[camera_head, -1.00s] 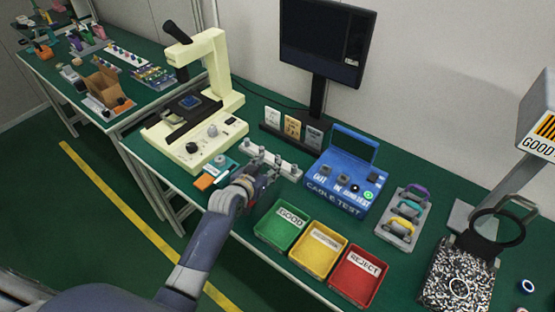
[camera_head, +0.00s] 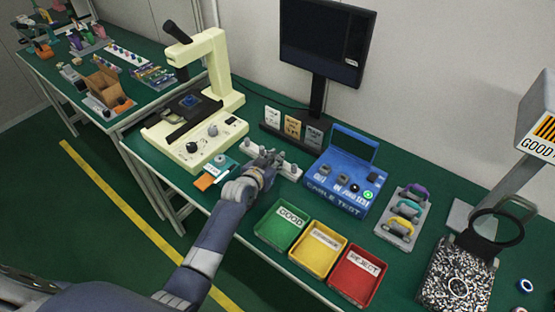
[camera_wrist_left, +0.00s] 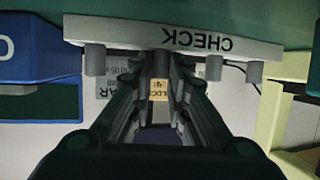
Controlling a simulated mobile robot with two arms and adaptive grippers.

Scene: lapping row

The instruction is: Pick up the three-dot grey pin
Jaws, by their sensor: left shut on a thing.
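A white rack (camera_head: 291,175) marked CHECK holds several grey pins in a row; it shows upside down in the left wrist view (camera_wrist_left: 130,33). My left gripper (camera_head: 267,159) is at the rack's middle. Its fingers are shut on a grey pin (camera_wrist_left: 157,64), mostly hidden between them, which still appears to be at the rack. Other grey pins show beside the fingers, one on one side (camera_wrist_left: 95,60) and two on the other, the nearer (camera_wrist_left: 213,68) close by. I cannot make out any dots on the held pin. My right gripper is not in view.
A blue cable tester (camera_head: 345,190) stands right of the rack, a cream microscope (camera_head: 200,140) to its left. Green (camera_head: 268,240), yellow (camera_head: 302,262) and red (camera_head: 340,286) trays lie in front. A card stand (camera_head: 285,138) and monitor (camera_head: 322,45) are behind.

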